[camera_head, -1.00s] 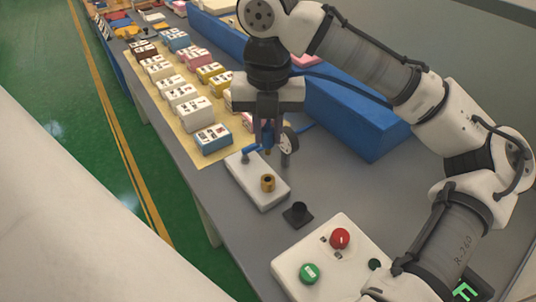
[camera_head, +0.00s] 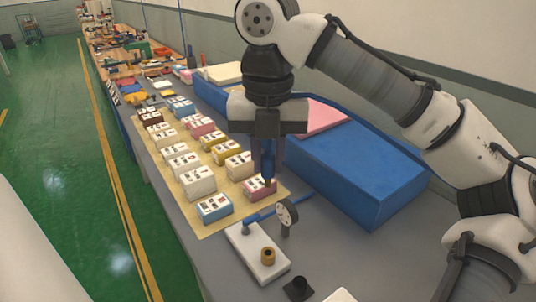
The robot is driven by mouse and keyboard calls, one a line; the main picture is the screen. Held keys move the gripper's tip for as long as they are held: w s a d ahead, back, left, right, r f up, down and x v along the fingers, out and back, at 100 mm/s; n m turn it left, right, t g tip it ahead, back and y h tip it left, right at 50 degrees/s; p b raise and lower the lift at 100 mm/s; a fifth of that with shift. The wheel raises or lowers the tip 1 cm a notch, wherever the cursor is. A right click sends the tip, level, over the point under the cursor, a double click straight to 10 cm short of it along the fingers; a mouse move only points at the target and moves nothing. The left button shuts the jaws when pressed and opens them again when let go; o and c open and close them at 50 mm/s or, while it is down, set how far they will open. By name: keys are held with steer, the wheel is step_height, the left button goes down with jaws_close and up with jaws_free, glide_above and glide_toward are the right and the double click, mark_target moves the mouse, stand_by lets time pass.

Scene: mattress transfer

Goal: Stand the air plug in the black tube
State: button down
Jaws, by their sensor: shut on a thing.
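My gripper (camera_head: 267,168) points down, shut on the air plug (camera_head: 267,183). Only the plug's small brownish lower tip shows clearly; the fingers hide much of the rest. In the picture the plug hangs in front of a pink-and-white box, above the table. The black tube (camera_head: 297,284) stands upright on a small black square base at the bottom edge of the view, well apart from the plug. Its mouth looks open and empty.
A white block (camera_head: 243,238) with a brass fitting (camera_head: 268,256) and blue hose stands left of the tube. A round gauge (camera_head: 287,212) stands beside it. Rows of labelled boxes (camera_head: 198,181) cover a tan mat. A large blue box (camera_head: 375,185) lies to the right.

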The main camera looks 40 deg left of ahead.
mark_target(268, 154)
steer(key=shift+r+p, duration=1.75)
steer(key=shift+p, duration=0.45)
steer(key=shift+f, duration=0.1)
